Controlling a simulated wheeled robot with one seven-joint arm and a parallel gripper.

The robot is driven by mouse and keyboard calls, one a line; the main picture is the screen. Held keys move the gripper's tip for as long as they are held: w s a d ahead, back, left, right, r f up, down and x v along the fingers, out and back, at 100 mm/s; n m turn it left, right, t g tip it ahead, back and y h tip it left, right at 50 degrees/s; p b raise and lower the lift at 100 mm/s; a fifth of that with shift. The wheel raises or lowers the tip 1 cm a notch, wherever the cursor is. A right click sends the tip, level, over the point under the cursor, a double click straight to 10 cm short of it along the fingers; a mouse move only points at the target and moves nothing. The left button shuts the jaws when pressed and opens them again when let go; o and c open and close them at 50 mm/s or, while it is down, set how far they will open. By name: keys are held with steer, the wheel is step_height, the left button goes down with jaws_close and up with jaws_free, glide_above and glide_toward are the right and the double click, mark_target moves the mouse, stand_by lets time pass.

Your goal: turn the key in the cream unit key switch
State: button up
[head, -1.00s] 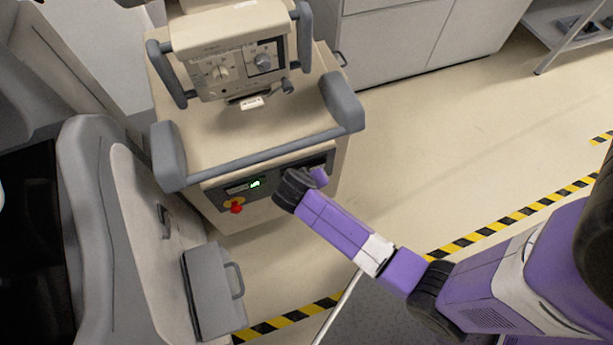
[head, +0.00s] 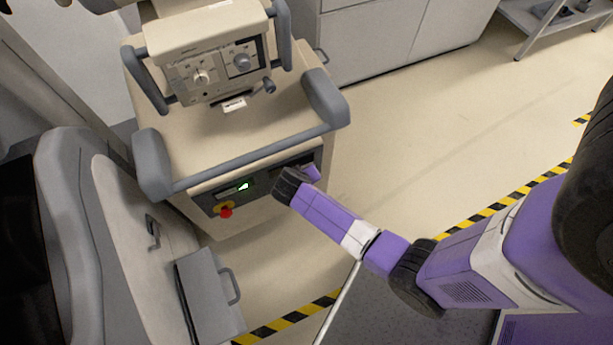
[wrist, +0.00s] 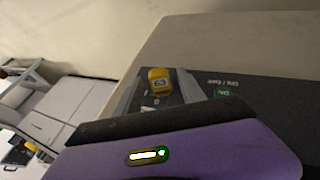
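The cream unit (head: 188,140) is a cart with grey bumpers and a dark front panel. My gripper (head: 300,176) is at the right end of that panel, and hides the key switch in the head view. In the wrist view a yellow key (wrist: 160,80) with a small dark-marked label stands on the dark panel (wrist: 262,100). Two grey fingers stand on either side of the key, with narrow gaps that look clear. The gripper looks open around the key. The purple gripper body covers the lower part of that view, so the key's base is partly hidden.
A red button (head: 226,212) on a yellow base and a lit green display (head: 243,187) are left of my gripper. A grey handle bar (head: 245,160) runs above the panel. A grey padded unit (head: 75,220) stands at left.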

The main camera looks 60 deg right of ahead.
jaws_close()
steer(key=shift+w+a+f+g+h+b, duration=0.1)
steer(key=shift+f+g+h+b, duration=0.2)
steer(key=shift+h+b, duration=0.35)
steer(key=shift+g+h+b, duration=0.25)
steer(key=shift+g+b, duration=0.05)
steer(key=shift+b, duration=0.25)
steer(key=shift+r, duration=0.15)
